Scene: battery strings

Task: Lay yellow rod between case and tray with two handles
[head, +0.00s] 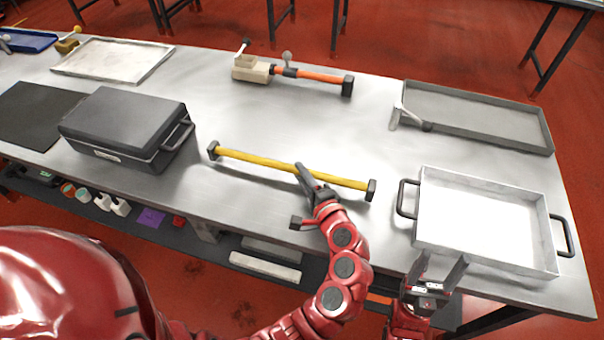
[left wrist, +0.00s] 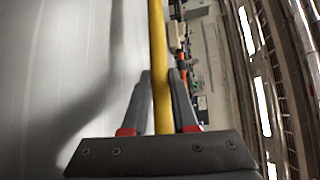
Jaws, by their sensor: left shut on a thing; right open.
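The yellow rod (head: 255,159) with dark end blocks spans the gap between the black case (head: 120,119) on the left and the white two-handled tray (head: 480,217) on the right. My left gripper (head: 308,178) is shut on the rod right of its middle. The left wrist view shows the rod (left wrist: 158,60) running between the two fingers (left wrist: 160,100). A shadow lies beside the rod; I cannot tell how far it is above the table. My right gripper (head: 441,268) is open and empty at the two-handled tray's front left corner.
An orange rod (head: 320,76) with a beige block lies at the table's back. A grey shallow tray (head: 480,115) is at back right, a pale tray (head: 112,62) at back left, and a dark mat (head: 38,115) beside the case. The middle of the metal table (head: 215,110) is clear.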

